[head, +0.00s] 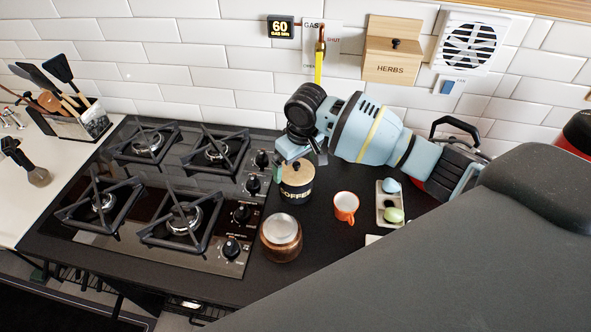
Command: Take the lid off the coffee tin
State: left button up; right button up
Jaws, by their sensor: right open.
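The coffee tin (297,191) is dark with gold COFFEE lettering. It stands upright on the black counter just right of the hob knobs. Its wooden lid (293,175) with a dark knob sits on top. My right gripper (302,158) is open and points down right above the lid, with its fingers near the knob. I cannot tell whether the fingers touch the knob. The gripper and wrist hide part of the tin's back side. My left gripper is not in view.
A copper-coloured pot (281,240) stands in front of the tin. An orange cup (346,207) and a tray (391,221) with two small items are to the right. The gas hob (166,259) is left. A herbs box (391,51) hangs on the tiled wall behind.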

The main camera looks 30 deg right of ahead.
aim_at(296, 164)
jog(key=shift+f, duration=0.25)
jog(key=shift+c, duration=0.4)
jog(key=c, duration=0.8)
jog(key=shift+r, duration=0.15)
jog(key=shift+r, duration=0.6)
notch_tip(296, 164, up, 2)
jog(key=shift+r, duration=0.25)
jog(key=s+a, duration=0.2)
jog(key=a, duration=0.3)
jog(key=s+a, duration=0.2)
jog(key=a, duration=0.2)
jog(key=s+a+r, duration=0.1)
jog(key=s+a, duration=0.1)
jog(key=a, duration=0.3)
jog(key=shift+s+a+p, duration=0.3)
jog(key=shift+s+p, duration=0.1)
